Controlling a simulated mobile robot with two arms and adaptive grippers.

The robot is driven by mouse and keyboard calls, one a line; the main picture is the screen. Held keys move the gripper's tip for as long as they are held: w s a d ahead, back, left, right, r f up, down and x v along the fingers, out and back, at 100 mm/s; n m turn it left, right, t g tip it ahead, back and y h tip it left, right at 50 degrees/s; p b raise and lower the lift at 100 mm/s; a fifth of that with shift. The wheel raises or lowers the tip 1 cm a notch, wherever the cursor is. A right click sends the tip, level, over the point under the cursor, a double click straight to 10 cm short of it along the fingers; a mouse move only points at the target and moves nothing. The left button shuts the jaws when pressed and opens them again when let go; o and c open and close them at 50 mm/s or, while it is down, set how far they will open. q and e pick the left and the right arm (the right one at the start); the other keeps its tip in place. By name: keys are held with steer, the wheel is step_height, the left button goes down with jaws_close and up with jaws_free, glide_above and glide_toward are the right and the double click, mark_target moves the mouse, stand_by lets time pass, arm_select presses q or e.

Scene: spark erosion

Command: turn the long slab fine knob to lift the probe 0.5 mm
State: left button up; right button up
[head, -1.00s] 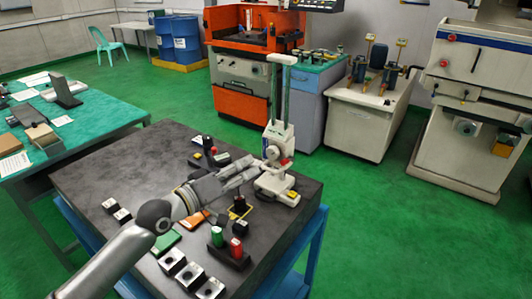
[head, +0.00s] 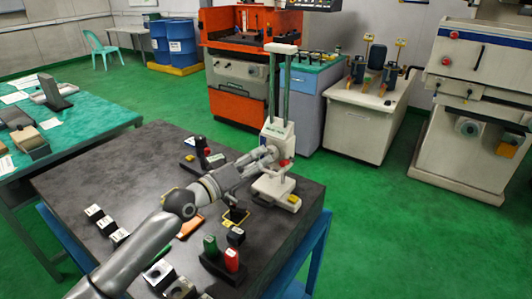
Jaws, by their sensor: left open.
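A white and grey height gauge (head: 279,133) with two tall posts stands upright near the far right corner of the dark stone slab (head: 110,168). A red part (head: 285,162) shows low on its front. My left gripper (head: 266,157) is at the left side of the gauge body, with its open fingers pointing at the gauge. The fingers cover that side, so I cannot make out the fine knob or tell whether they touch it. The probe tip is too small to tell. My right gripper is not in view.
Near my left arm, a green and a red cylinder (head: 231,260) stand in a black holder. Small black blocks (head: 236,236) and an orange piece (head: 190,226) lie on the slab. Several marked blocks (head: 106,226) line its left part. The slab's back left is clear.

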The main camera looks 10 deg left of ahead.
mark_target(268, 154)
arm_select(q)
steer(key=x, duration=0.2)
steer(key=shift+w+d, duration=0.1)
steer(key=shift+w, duration=0.35)
steer(key=shift+w+d, duration=0.4)
steer(key=shift+w, duration=0.05)
steer(key=c, duration=0.7)
steer(key=shift+m, duration=0.9)
steer(key=shift+c, duration=0.2)
